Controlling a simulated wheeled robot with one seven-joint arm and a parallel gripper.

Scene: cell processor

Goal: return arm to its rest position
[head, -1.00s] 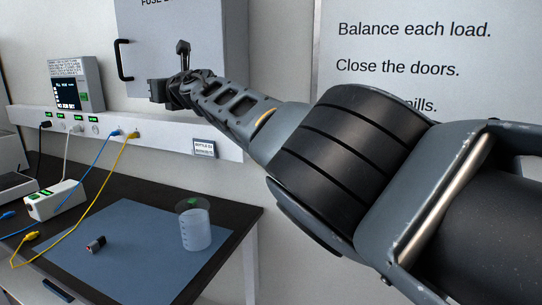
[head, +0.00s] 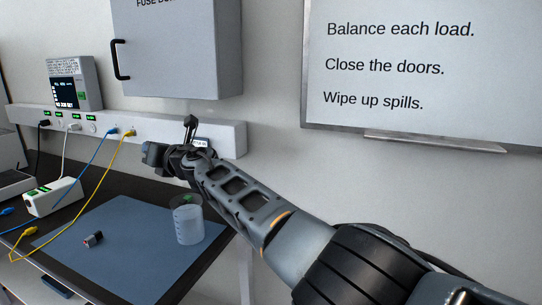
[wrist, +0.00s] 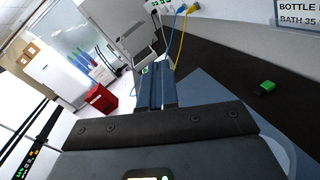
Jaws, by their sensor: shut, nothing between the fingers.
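My arm reaches from the lower right across the head view, over the right side of the bench. My gripper (head: 152,154) is at its far end, in front of the white wall rail and above the back of the bench. In the wrist view its dark fingers (wrist: 156,85) are together, with nothing seen between them. The gripper is apart from the clear cup (head: 189,225), which stands upright on the blue mat below the arm.
Blue and yellow cables hang from the wall rail (head: 222,137) to a white box (head: 53,197). A grey fuse box (head: 180,60) and a whiteboard (head: 420,60) are on the wall.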

